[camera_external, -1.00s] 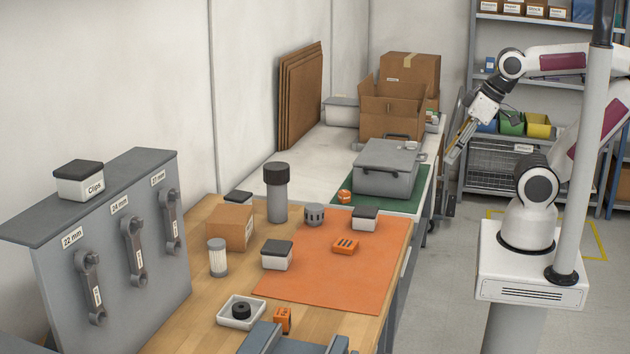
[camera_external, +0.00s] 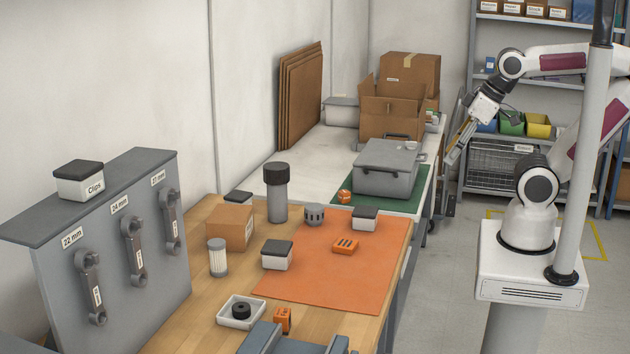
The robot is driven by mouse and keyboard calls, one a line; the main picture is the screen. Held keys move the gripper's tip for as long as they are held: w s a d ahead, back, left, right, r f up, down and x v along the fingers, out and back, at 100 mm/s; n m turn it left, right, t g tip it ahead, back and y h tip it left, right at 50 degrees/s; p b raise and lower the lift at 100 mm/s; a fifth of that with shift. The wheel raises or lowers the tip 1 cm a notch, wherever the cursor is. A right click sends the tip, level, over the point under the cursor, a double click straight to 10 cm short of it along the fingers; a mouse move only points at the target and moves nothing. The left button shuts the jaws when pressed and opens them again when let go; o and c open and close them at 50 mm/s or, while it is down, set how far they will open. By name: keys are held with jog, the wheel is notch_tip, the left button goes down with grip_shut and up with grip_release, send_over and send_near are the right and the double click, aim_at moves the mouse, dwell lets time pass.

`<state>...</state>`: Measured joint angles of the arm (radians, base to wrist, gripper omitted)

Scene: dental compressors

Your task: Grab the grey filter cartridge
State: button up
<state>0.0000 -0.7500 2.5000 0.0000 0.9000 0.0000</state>
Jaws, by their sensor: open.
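A small upright pleated cylinder, pale with grey ends (camera_external: 217,258), stands on the wooden bench left of the orange mat; it looks like a filter cartridge. A short grey slotted cylinder (camera_external: 314,215) stands at the mat's far edge. A taller grey cylinder with a black cap (camera_external: 277,198) stands behind and left of it. I cannot tell for certain which one the task calls the grey filter cartridge. My gripper (camera_external: 449,158) is open and empty, up at the right beyond the bench edge, pointing down and left, well away from all of them.
A cardboard box (camera_external: 231,228) stands just behind the pleated cylinder. A tool panel (camera_external: 118,255) borders the left. A grey case (camera_external: 386,172) sits on the green mat.

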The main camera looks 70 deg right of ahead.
jog(key=shift+w, duration=0.1)
jog(key=n+t+y, duration=0.2)
jog(key=t+y, duration=0.1)
jog(key=t, duration=0.3)
send_over(224, 248)
jog(key=s+d, duration=0.7)
jog(key=s, duration=0.2)
notch_tip(224, 248, down, 5)
jog(key=shift+m+t+h, duration=0.4)
jog(key=shift+t+h, duration=0.3)
jog(key=shift+t, duration=0.2)
jog(key=w+a+f, duration=0.1)
jog(key=a+f, duration=0.1)
jog(key=f, duration=0.1)
jog(key=w+a+f, duration=0.1)
jog(key=a+f, duration=0.1)
jog(key=f, duration=0.1)
jog(key=w+a+f, duration=0.1)
jog(key=a+f, duration=0.1)
jog(key=f, duration=0.2)
jog(key=shift+w, duration=0.35)
jog(key=shift+a+f, duration=0.2)
jog(key=shift+f, duration=0.15)
jog(key=shift+w, duration=0.1)
jog(key=shift+x, duration=1.25)
